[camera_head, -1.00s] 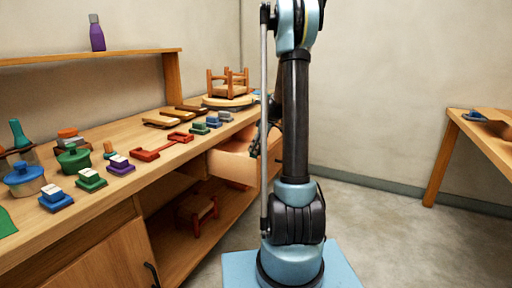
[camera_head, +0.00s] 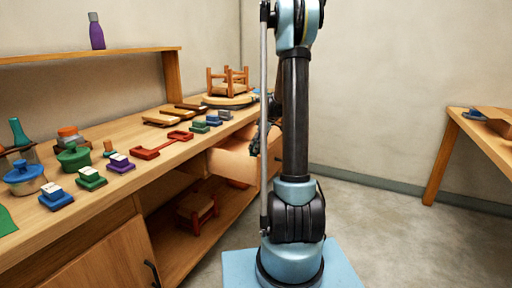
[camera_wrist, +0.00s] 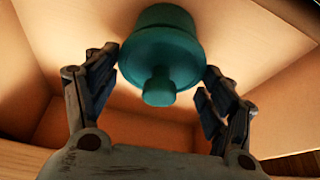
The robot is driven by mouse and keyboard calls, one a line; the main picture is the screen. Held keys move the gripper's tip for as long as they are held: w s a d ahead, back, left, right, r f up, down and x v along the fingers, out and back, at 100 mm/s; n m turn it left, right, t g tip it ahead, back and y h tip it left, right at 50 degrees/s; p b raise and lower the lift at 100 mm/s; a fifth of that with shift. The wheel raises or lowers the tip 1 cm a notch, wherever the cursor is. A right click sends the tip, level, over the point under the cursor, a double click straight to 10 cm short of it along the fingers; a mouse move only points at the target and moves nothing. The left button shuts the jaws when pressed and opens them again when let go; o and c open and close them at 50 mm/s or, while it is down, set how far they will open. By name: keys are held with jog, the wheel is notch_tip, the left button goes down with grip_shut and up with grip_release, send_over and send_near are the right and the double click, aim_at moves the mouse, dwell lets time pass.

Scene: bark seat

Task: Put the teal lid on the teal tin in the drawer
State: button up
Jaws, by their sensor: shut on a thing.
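In the wrist view the teal lid (camera_wrist: 160,55), with its round knob toward the camera, sits between the two fingers of my gripper (camera_wrist: 160,70).
The workbench (camera_head: 120,193) carries a blue pot (camera_head: 24,178), a green pot (camera_head: 73,158), several coloured blocks and a red tool (camera_head: 162,146). A small stool (camera_head: 196,208) stands on the lower shelf. Another table (camera_head: 480,135) is at the right. The floor between is clear.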

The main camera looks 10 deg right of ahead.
jog(key=shift+f, duration=0.5)
jog(key=o, duration=1)
jog(key=shift+o, duration=0.2)
jog(key=shift+r, duration=3.5)
jog(key=shift+s, duration=0.1)
